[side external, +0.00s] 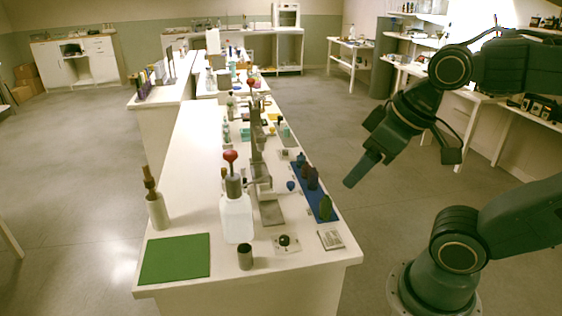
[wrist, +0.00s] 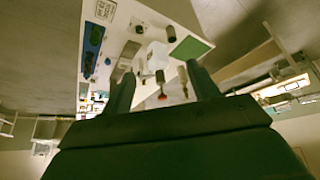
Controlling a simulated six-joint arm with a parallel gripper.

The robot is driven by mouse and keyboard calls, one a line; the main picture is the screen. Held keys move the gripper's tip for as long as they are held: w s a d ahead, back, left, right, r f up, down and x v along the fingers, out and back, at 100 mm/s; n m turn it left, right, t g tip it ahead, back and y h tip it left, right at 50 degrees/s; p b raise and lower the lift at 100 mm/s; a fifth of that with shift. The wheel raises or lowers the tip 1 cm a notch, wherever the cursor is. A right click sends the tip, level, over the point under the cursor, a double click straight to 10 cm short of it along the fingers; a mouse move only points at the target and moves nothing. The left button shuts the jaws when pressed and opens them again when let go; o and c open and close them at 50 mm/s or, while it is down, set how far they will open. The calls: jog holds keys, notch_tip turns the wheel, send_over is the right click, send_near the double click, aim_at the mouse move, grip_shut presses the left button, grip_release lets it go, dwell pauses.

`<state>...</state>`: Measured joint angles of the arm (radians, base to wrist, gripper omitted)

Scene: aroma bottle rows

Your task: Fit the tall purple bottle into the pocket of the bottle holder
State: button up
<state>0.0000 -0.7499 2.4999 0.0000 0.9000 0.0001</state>
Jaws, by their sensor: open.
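A blue strip-like holder (side external: 311,200) lies along the right edge of the white table. Several dark bottles stand on it. One of them, a dark purplish bottle (side external: 312,177), may be the tall purple bottle; its colour is hard to tell. A dark olive bottle (side external: 326,207) stands at the near end. No empty pocket can be made out. My gripper (side external: 400,172) is open and empty, in the air right of the table and apart from the bottles. In the wrist view, my two fingers (wrist: 162,85) are spread, and the blue holder (wrist: 88,45) is at upper left.
Left of the holder stand a metal stand (side external: 258,165), a white bottle with a red knob (side external: 237,215) and a small dark cylinder (side external: 245,257). A green mat (side external: 175,259) and a brown-topped bottle (side external: 157,210) are at the near left. Open floor lies right of the table.

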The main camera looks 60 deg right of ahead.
jog(key=shift+w, duration=0.1)
jog(key=w+d+r+m+g, duration=0.1)
jog(key=w+d+r+m, duration=0.15)
jog(key=w, duration=0.35)
jog(key=w+d+r+m+g, duration=0.1)
jog(key=w+d, duration=0.2)
jog(key=w, duration=0.2)
jog(key=m+g, duration=0.4)
jog(key=m, duration=0.5)
send_over(313, 179)
jog(key=d, duration=0.1)
notch_tip(313, 179, down, 22)
jog(key=shift+w+d+f+m, duration=0.25)
jog(key=shift+w+d+f, duration=0.15)
jog(key=shift+d, duration=0.05)
notch_tip(313, 179, down, 9)
jog(key=shift+r, duration=0.2)
jog(key=shift+f, duration=0.1)
